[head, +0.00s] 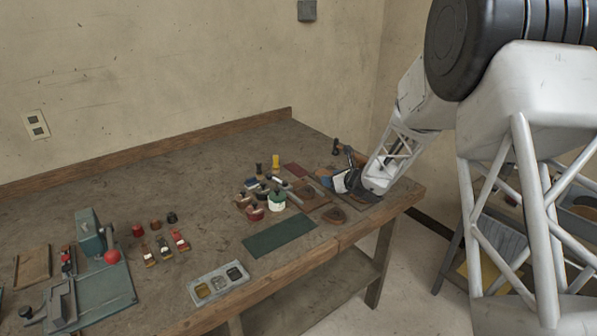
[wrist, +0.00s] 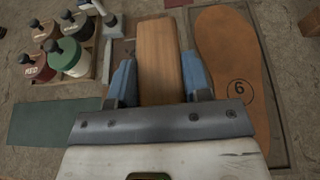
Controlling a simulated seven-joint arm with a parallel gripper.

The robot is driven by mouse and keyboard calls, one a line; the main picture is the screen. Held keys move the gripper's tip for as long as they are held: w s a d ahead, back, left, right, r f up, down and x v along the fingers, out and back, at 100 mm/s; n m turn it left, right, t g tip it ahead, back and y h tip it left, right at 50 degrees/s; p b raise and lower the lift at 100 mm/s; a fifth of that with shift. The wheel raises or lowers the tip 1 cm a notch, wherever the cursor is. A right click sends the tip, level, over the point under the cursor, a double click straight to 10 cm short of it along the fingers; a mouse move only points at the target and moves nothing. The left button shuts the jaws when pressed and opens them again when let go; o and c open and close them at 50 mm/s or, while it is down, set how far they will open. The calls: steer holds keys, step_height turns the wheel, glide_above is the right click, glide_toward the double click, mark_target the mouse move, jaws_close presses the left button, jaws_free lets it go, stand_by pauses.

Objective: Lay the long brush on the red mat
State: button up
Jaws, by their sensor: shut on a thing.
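My gripper (wrist: 159,78) has its two blue fingers closed on the sides of the long brush (wrist: 159,45), whose plain wooden back points away from the wrist. Its bristles are hidden. In the head view my gripper (head: 343,181) is low over the right end of the bench, and I cannot make out the brush there. The red mat (head: 296,169) is a small dark red patch behind and left of the gripper, lying flat on the bench. Whether the brush touches the surface beneath it is not clear.
An orange sole marked 6 (wrist: 235,70) lies right of the brush. Lidded pots, one green and white (wrist: 68,58), stand in a rack at left. A green mat (head: 280,236) lies nearer the front edge. A teal machine (head: 100,265) stands at far left.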

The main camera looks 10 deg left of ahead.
steer(key=w+a+n+g, duration=0.1)
steer(key=a, duration=0.2)
steer(key=w+a+n+g+y, duration=0.1)
steer(key=w+a, duration=0.1)
steer(key=a, duration=0.1)
steer(key=w+a+n+g+y, duration=0.1)
steer(key=w+a, duration=0.1)
steer(key=a, duration=0.1)
steer(key=shift+w+a+f+n, duration=0.25)
steer(key=shift+a+f+n, duration=0.05)
steer(key=shift+f, duration=0.1)
steer(key=shift+w+a+f+n+g+y, duration=0.1)
steer(key=shift+w+a+n+g+y, duration=0.1)
steer(key=shift+a+g, duration=0.15)
steer(key=shift+w+a+f+n+g+y, duration=0.1)
steer(key=shift+a+g+y, duration=0.1)
steer(key=shift+a+g, duration=0.15)
steer(key=shift+w, duration=0.1)
glide_above(295, 167)
steer(key=shift+d+f, duration=0.1)
steer(key=shift+f, duration=0.6)
steer(key=shift+f, duration=1.7)
steer(key=shift+f, duration=0.1)
